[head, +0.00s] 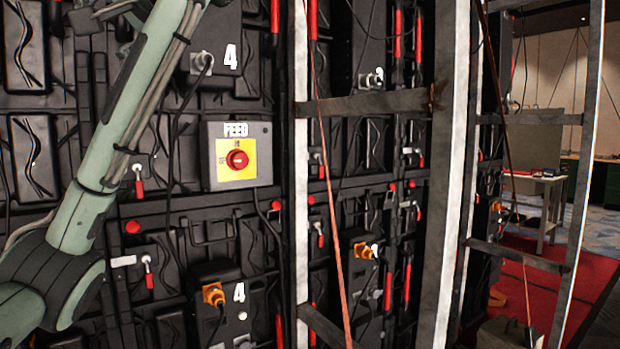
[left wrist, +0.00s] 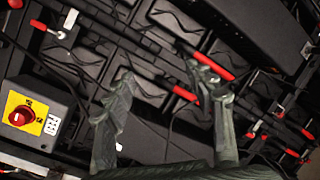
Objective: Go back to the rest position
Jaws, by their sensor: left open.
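My left arm comes in from the left in the head view and runs up out of the top of the picture, so its gripper is not seen there. In the left wrist view my left gripper (left wrist: 162,82) is open. Its two fingers stand apart with nothing between them, in front of the black back of the video wall (left wrist: 130,40). The grey FEED switch box (head: 238,181), with a red knob on a yellow plate, is on the wall; it also shows at the lower left of the left wrist view (left wrist: 33,113). My right gripper is in neither view.
Metal uprights (head: 455,150) and a crossbar (head: 370,103) stand in front of the wall. Black cables hang down it, and orange connectors (head: 213,294) are plugged in low. A table (head: 538,184) and red carpet (head: 505,262) lie at the right, with open floor there.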

